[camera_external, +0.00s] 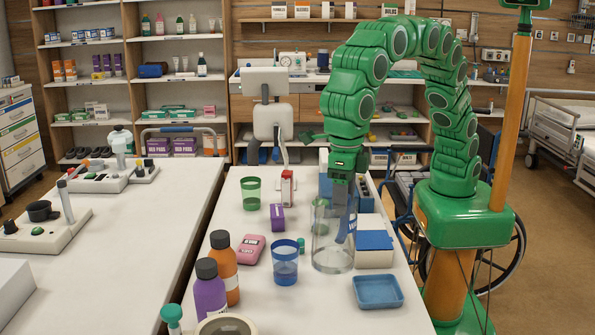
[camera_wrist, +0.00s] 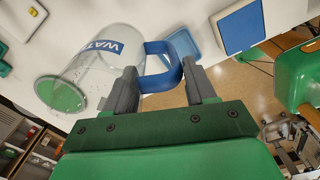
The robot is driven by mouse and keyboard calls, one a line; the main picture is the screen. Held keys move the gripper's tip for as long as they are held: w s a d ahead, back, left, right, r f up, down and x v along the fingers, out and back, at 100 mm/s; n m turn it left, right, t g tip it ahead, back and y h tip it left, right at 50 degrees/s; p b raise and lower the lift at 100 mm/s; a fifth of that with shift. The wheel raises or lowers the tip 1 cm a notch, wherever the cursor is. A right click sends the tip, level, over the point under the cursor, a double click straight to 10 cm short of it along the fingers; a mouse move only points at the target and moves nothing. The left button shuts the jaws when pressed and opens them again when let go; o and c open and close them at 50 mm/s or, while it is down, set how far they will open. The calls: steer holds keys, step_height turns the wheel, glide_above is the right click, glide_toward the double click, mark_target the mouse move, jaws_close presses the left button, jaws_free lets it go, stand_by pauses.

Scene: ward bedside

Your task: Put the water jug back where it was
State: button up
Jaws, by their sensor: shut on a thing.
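The water jug (camera_external: 328,252) is a clear cylinder with a blue handle, at the right side of the white bedside table. In the wrist view the jug (camera_wrist: 105,68) shows its blue "WATER" label and a green round end. My gripper (camera_external: 345,200) comes down from above at the jug's upper right. In the wrist view its fingers (camera_wrist: 160,76) are on either side of the blue handle (camera_wrist: 158,48) and shut on it. The jug looks upright; I cannot tell whether its base touches the table.
A white box with a blue lid (camera_external: 374,250) stands close right of the jug, with a blue tray (camera_external: 377,291) in front. A blue cup (camera_external: 285,262), pink device (camera_external: 251,249), purple box (camera_external: 277,218) and green cup (camera_external: 251,193) are to its left. Bottles (camera_external: 224,270) stand further left.

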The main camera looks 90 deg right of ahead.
steer(key=s+a+n, duration=0.5)
steer(key=s, duration=0.2)
steer(key=shift+s+a+f+n, duration=0.2)
steer(key=shift+s+n, duration=0.05)
steer(key=shift+n, duration=0.15)
steer(key=shift+w, duration=0.1)
steer(key=w+a+f, duration=0.8)
steer(key=a+f, duration=0.3)
steer(key=f, duration=0.1)
steer(key=shift+w+f, duration=0.25)
steer(key=shift+f, duration=0.1)
stand_by(0.9)
steer(key=shift+f, duration=0.15)
steer(key=o, duration=1.5)
steer(key=shift+c, duration=0.2)
steer(key=shift+s, duration=0.1)
